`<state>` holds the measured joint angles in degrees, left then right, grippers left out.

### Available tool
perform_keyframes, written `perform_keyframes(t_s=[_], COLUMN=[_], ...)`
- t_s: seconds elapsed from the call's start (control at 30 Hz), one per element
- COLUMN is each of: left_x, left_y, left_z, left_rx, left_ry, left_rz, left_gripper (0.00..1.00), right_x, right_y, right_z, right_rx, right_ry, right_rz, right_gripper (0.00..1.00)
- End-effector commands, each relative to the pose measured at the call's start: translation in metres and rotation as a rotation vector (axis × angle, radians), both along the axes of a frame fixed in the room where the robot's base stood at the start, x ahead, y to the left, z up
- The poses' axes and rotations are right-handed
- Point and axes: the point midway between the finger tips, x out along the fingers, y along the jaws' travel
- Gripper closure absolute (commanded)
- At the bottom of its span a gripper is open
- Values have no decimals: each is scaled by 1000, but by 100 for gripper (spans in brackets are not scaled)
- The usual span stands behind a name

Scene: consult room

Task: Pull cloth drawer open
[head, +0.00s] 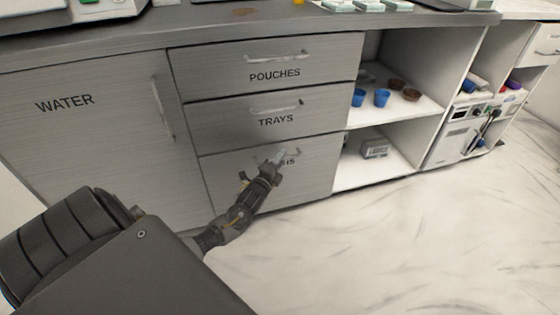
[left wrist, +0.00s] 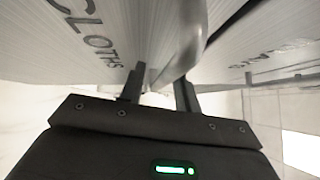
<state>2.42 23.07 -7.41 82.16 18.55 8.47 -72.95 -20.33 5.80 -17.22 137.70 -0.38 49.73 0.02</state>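The cloth drawer (head: 225,178) is the lowest of three stacked drawers in the head view and looks shut. My left gripper covers most of its label. In the left wrist view the drawer front (left wrist: 70,35) reads CLOTHS. Its metal handle (left wrist: 194,45) runs down toward the space between my fingers; it also shows in the head view (head: 291,153). My left gripper (head: 275,168) is at this handle, with its fingers apart (left wrist: 160,88). A gap shows between the fingers, and I cannot tell whether they touch the handle. My right gripper is not in view.
Above are the TRAYS drawer (head: 230,122) and POUCHES drawer (head: 220,75), both shut. A WATER cabinet door (head: 80,140) is on the left. Open shelves (head: 410,110) with blue cups (head: 381,97) are on the right. The pale floor (head: 390,250) in front is clear.

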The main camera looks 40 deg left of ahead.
Motion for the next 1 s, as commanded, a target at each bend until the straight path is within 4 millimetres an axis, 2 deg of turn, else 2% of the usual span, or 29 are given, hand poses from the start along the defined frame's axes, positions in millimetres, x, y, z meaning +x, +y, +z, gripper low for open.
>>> perform_keyframes(t_s=[0.37, 0.6, 0.87, 1.0], left_x=[5, 4, 4, 2], left_y=[1, 1, 5, 1], left_z=[1, 1, 0, 1], left_rx=[0, 0, 1, -1], left_ry=[1, 1, 2, 1], left_rz=[0, 0, 2, 3], left_gripper=[69, 100, 100, 100], right_x=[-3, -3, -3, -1], right_y=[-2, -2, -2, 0], right_z=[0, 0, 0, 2], right_rx=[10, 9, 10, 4], right_ry=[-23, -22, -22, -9], right_rz=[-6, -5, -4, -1], right_gripper=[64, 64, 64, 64])
